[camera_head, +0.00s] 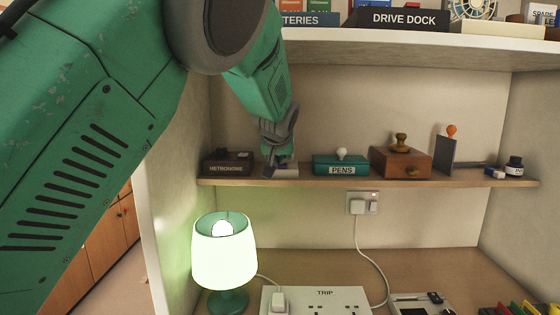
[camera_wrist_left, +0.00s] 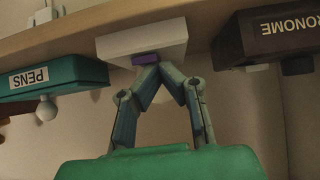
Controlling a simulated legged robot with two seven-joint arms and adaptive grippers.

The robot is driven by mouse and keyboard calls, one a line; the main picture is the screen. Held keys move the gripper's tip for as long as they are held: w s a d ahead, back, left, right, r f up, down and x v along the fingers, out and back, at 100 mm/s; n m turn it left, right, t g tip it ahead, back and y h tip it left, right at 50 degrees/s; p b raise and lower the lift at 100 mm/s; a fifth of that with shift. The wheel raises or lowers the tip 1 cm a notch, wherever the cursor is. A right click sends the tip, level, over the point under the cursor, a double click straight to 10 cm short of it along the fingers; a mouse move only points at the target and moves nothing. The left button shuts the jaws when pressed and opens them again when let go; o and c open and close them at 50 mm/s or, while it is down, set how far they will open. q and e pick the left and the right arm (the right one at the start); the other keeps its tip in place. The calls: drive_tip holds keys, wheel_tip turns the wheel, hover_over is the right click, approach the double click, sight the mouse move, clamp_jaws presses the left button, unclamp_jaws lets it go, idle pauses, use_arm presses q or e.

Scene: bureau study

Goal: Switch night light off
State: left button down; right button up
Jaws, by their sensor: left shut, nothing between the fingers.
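A lamp with a green base and a glowing white shade (camera_head: 224,258) stands on the desk at the lower left; its bulb looks lit. No thing in view is labelled as a night light. My left gripper (camera_head: 279,164) is at the shelf above, between the metronome box and the pens box. In the left wrist view my gripper (camera_wrist_left: 159,70) has its fingertips together, at a purple part (camera_wrist_left: 146,59) on a small white block (camera_wrist_left: 140,41). They look to touch it or nearly so. The block (camera_head: 283,173) is partly hidden by my gripper in the head view. My right gripper is not in view.
A metronome box (camera_head: 227,168) and a green pens box (camera_head: 341,170) flank the block closely. A wooden box (camera_head: 401,164) stands farther right. Below are a wall socket (camera_head: 357,205) and a white TRIP power strip (camera_head: 327,293). A shelf (camera_head: 400,42) overhangs.

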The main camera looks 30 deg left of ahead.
use_arm(q)
drive_tip(key=v, duration=1.1)
drive_tip(key=shift+r, duration=0.15)
